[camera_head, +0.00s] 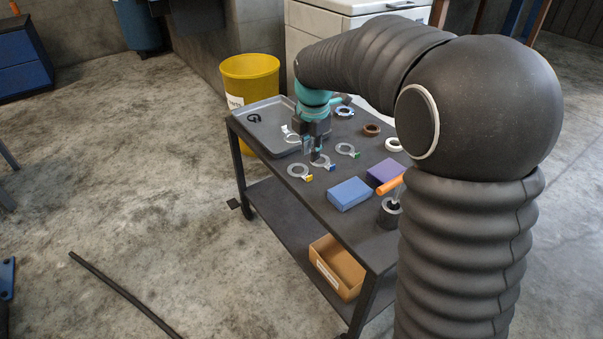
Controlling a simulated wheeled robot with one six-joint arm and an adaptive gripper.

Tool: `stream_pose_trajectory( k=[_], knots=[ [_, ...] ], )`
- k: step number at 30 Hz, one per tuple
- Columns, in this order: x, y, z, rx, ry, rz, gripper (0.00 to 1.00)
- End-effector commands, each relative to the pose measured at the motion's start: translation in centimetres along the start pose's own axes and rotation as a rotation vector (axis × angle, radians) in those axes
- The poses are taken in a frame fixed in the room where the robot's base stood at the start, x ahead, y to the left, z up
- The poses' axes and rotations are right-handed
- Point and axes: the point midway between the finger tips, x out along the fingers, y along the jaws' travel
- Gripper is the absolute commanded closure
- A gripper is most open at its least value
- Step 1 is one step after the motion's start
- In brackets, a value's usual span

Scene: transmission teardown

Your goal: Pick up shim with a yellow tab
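A ring-shaped shim with a yellow tab (308,178) lies flat on the dark cart top, near its left edge. Next to it, to the right, lies a shim with a blue tab (331,168), and farther right one with a green tab (357,155). My gripper (312,153) points down over the cart, just behind the yellow-tab and blue-tab shims. Its two fingers look apart, with nothing visible between them. Whether the tips touch the cart top is not clear.
A grey tray (254,133) at the cart's far left end holds a black ring (254,118). A blue box (349,193), a purple box (385,172) and a cup with an orange-handled tool (389,187) stand nearer. A yellow bin (250,73) stands behind.

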Motion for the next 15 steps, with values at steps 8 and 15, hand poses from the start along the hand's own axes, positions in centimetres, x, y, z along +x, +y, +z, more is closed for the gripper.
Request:
stream_pose_trajectory(
  k=[8, 15],
  knots=[
    [3.6, 0.0, 0.0, 0.001, 0.0, 0.0, 0.8],
    [5.4, -0.2, -0.1, 0.002, 0.001, -0.002, 0.8]
  ],
)
